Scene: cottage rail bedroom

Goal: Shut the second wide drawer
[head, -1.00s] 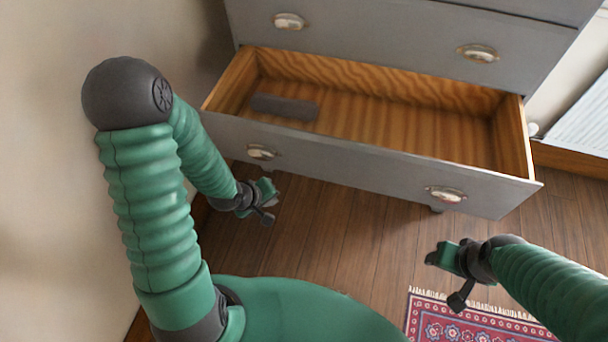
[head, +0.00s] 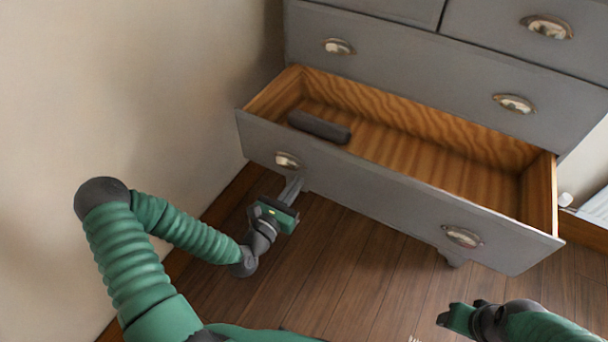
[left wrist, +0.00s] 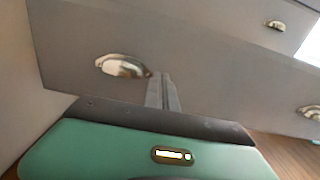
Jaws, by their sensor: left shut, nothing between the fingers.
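The open wide drawer (head: 370,190) is the lower one of the grey dresser, pulled well out, with a bare wooden inside. Its front has a left cup handle (head: 287,160) and a right cup handle (head: 463,237). My left gripper (head: 293,188) is shut and empty, its fingers pointing at the drawer front just below and right of the left handle. In the left wrist view the shut fingers (left wrist: 162,90) overlap the front beside the left handle (left wrist: 122,66); contact cannot be told. My right gripper (head: 456,318) is low at right, away from the drawer; its jaws are unclear.
A dark grey block (head: 319,127) lies inside the drawer at its left end. The wide drawer above (head: 425,75) is closed, with smaller drawers over it. A beige wall (head: 150,90) stands close on the left. The wooden floor (head: 350,270) before the dresser is clear.

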